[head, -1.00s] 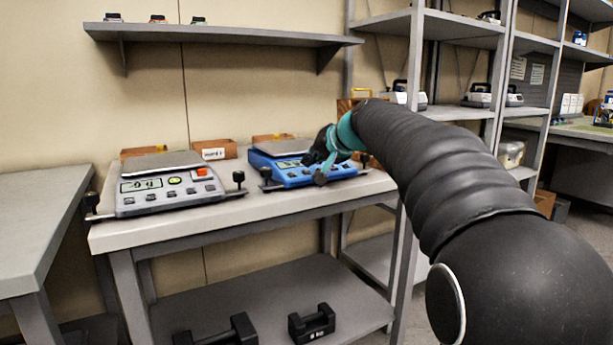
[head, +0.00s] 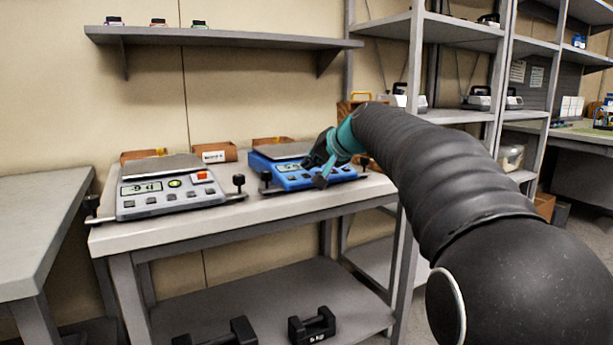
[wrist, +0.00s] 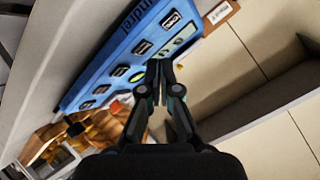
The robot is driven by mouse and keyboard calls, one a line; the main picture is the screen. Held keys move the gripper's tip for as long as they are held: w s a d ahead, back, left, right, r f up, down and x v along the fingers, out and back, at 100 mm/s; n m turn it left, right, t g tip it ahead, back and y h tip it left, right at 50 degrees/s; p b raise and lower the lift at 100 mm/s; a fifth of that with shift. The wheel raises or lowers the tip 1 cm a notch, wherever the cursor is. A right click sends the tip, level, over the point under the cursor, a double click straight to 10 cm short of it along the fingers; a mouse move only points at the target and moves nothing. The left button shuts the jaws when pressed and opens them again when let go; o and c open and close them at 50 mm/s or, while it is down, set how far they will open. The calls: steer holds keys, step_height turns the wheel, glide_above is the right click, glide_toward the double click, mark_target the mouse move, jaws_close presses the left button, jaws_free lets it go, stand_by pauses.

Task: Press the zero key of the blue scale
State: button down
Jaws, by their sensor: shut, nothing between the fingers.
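The blue scale (head: 290,180) stands on the bench with its key panel facing me. My gripper (head: 320,182) is over the right part of that panel and hides some of it. In the wrist view, my gripper (wrist: 158,65) has its two dark fingers together with nothing between them. The fingertips overlap the panel of the blue scale (wrist: 80,90) beside a green key (wrist: 137,78). A row of dark keys (wrist: 143,47) runs along the panel. Their labels are too small to read, so I cannot tell which is zero. Contact with the panel cannot be told.
A grey scale (head: 170,195) with a red key stands to the left on the same bench (head: 260,210). Small brown boxes (head: 215,153) stand behind the scales. Dark weights (head: 312,325) rest on the lower shelf. A wall shelf (head: 230,36) hangs above.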

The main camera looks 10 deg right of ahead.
steer(key=shift+f, duration=0.15)
steer(key=shift+w+f+b, duration=0.1)
steer(key=shift+f+b, duration=0.2)
steer(key=shift+b, duration=0.05)
steer(key=shift+w+f+b, duration=0.1)
steer(key=shift+f+b, duration=0.25)
stand_by(0.7)
steer(key=shift+r, duration=0.1)
steer(key=shift+s+r+p, duration=0.2)
steer(key=shift+r+p, duration=0.3)
steer(key=shift+r, duration=0.2)
steer(key=shift+r, duration=0.1)
steer(key=r+p, duration=0.1)
steer(key=r, duration=0.1)
steer(key=s+r+p, duration=0.1)
steer(key=r+p, duration=0.1)
steer(key=shift+s+d+r, duration=0.15)
steer(key=shift+d+r, duration=0.05)
steer(key=shift+r, duration=0.1)
stand_by(0.8)
